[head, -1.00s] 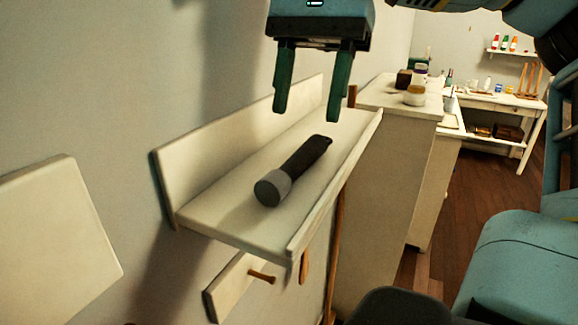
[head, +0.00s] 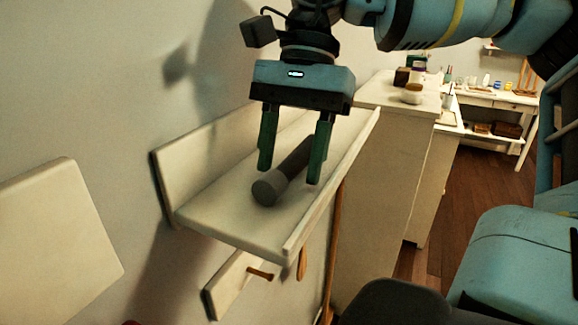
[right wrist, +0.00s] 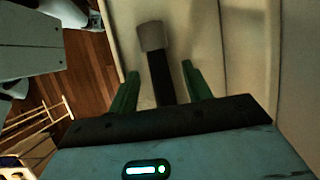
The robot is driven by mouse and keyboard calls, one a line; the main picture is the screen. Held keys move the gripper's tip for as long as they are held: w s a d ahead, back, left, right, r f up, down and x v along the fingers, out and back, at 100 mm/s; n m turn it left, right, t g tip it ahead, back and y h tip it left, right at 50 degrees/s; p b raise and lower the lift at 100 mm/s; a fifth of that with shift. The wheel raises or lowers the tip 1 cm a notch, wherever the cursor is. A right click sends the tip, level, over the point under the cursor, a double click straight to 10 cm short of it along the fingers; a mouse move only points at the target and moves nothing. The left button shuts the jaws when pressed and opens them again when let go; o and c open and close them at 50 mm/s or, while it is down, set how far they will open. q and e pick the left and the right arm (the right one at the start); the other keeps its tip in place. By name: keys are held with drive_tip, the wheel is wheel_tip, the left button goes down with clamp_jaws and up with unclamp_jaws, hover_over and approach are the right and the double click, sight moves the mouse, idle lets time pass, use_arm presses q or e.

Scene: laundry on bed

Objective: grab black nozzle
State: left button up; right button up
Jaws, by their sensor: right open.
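The black nozzle (head: 285,172) lies on a white wall shelf (head: 215,218), with its grey round end towards the front left. It also shows in the right wrist view (right wrist: 158,70), where its dark body runs between my fingers. My right gripper (head: 290,172) is open and points down over the shelf, with one green finger on each side of the nozzle in the picture. I cannot tell if the fingers touch it. The right gripper's fingertips (right wrist: 160,72) also show apart in the wrist view. My left gripper is not in view.
The shelf has a raised back board and a front lip (head: 335,185). A wooden peg (head: 260,273) sticks out below it. A white cabinet (head: 385,170) with small jars stands just beyond, and a table (head: 495,105) stands farther back. The wall is at the left.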

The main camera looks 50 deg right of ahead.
drive_tip(key=c, duration=1.1)
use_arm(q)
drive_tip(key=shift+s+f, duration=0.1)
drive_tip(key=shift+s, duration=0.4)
use_arm(e)
clamp_jaws()
